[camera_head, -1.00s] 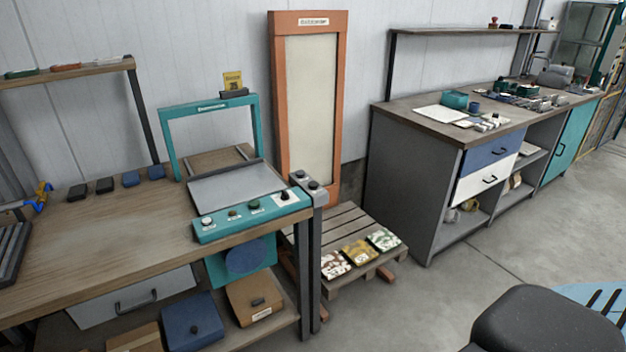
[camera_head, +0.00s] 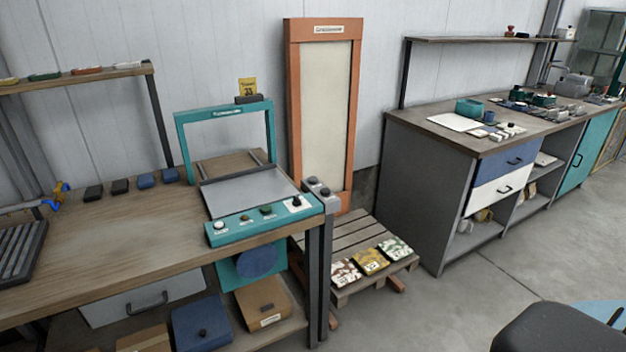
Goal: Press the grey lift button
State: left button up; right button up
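A teal control panel (camera_head: 262,220) runs along the front right edge of the wooden workbench. It carries a pale round button (camera_head: 219,226), a brown knob (camera_head: 245,217), a dark green knob (camera_head: 267,210) and a black lever-like control (camera_head: 296,201) on a white plate. Just right of the panel, a grey post (camera_head: 317,189) has two small dark buttons on top. I cannot tell which of these controls is the grey lift button. Neither of my grippers is in view, and nothing is touching the controls.
A teal frame (camera_head: 225,112) stands behind the panel. An orange-framed screen (camera_head: 290,100) leans at the wall behind a pallet (camera_head: 350,232) holding several small packs. A second bench (camera_head: 440,122) stands at right. Open floor (camera_head: 450,310) lies in front; a dark rounded shape (camera_head: 560,330) fills the lower right.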

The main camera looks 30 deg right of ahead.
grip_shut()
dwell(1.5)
